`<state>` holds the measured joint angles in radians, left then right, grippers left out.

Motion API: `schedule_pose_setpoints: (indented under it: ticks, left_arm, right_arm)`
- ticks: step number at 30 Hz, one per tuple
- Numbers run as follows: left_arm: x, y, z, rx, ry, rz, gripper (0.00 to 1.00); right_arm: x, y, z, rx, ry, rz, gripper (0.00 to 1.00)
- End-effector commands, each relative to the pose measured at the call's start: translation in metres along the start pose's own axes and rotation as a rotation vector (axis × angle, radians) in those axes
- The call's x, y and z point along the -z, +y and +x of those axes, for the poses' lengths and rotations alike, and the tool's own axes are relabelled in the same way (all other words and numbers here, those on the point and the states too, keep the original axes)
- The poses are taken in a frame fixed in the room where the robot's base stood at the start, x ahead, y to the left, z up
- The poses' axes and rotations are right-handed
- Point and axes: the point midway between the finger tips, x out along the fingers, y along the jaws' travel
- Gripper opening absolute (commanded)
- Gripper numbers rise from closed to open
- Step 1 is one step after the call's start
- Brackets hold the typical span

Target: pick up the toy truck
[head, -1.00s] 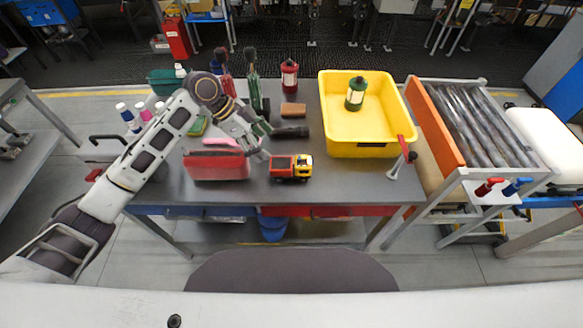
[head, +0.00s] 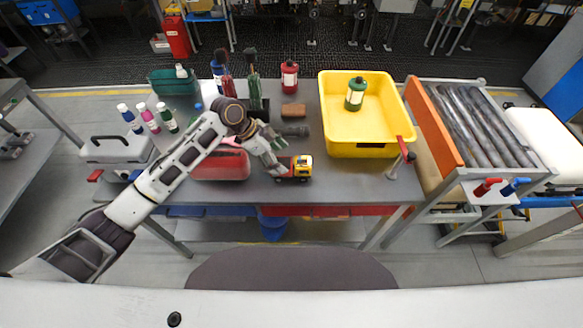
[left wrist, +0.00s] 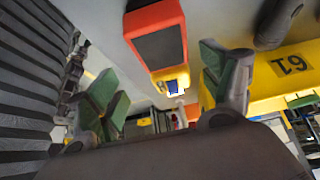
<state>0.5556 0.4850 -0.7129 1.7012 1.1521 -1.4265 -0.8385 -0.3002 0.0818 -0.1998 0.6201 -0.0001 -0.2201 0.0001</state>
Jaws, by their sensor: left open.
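The toy truck (head: 302,166) stands on the grey table near its front edge, with a yellow cab and a red bed. My left gripper (head: 277,160) is open and empty right beside the truck, on its bed side, and partly covers the bed. In the left wrist view, the truck's red-orange bed (left wrist: 158,16) and yellow cab show between and beyond the two green-padded fingers of the left gripper (left wrist: 163,90). I see no clear contact between fingers and truck. My right gripper is not in view.
A red box (head: 222,168) lies left of the truck under my arm. A dark cylinder (head: 295,130) and a brown block (head: 293,110) lie behind it. A yellow bin (head: 365,150) holding a green canister stands at the right. The table between truck and bin is clear.

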Motion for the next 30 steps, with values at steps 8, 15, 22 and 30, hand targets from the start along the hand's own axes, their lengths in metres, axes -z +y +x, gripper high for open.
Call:
schedule_pose_setpoints:
  ticks: [8,15,22,30]
  left_arm:
    - [0.001,-0.001,0.004,-0.001,0.000,0.000,0.80]
    - [0.004,-0.006,0.023,-0.002,0.000,-0.001,0.80]
    - [0.004,-0.008,0.045,-0.001,0.000,0.000,0.80]
    - [0.004,-0.008,0.052,0.001,0.000,0.001,0.80]
  right_arm:
    - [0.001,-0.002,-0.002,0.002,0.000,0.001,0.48]
    - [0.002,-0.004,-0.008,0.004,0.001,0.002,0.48]
    - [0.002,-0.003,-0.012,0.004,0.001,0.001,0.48]
    - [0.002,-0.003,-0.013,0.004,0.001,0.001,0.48]
